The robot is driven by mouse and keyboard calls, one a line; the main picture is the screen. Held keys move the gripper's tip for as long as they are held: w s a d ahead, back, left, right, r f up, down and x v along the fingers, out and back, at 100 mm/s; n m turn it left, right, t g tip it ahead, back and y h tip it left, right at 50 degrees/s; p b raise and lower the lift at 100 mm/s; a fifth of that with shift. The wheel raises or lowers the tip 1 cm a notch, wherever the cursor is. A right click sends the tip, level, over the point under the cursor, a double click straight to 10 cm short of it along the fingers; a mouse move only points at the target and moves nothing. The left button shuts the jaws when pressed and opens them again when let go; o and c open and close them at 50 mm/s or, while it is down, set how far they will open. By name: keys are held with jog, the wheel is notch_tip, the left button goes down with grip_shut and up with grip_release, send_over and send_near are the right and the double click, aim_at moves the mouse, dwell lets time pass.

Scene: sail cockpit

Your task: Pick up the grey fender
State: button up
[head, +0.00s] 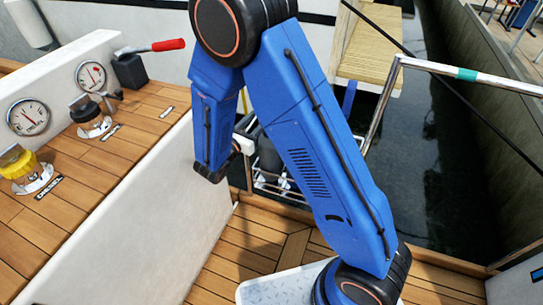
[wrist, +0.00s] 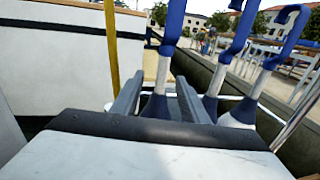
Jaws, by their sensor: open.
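In the head view a dark grey rounded body, likely the grey fender (head: 268,156), stands in a metal rack (head: 283,188) beyond the cockpit edge, partly hidden by my blue arm. In the head view my fingers are mostly hidden.
A wooden console (head: 110,150) with gauges, a yellow-capped fitting (head: 18,162) and a red-handled lever (head: 165,45) lies to the left. A steel rail (head: 470,75) runs at the right, above dark water. A yellow post (wrist: 111,50) stands left of the fingers.

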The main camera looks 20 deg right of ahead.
jog(key=x, duration=0.7)
jog(key=shift+d+f, duration=0.1)
jog(key=shift+d, duration=0.5)
jog(key=shift+w+d, duration=0.45)
jog(key=shift+w, duration=0.1)
grip_shut()
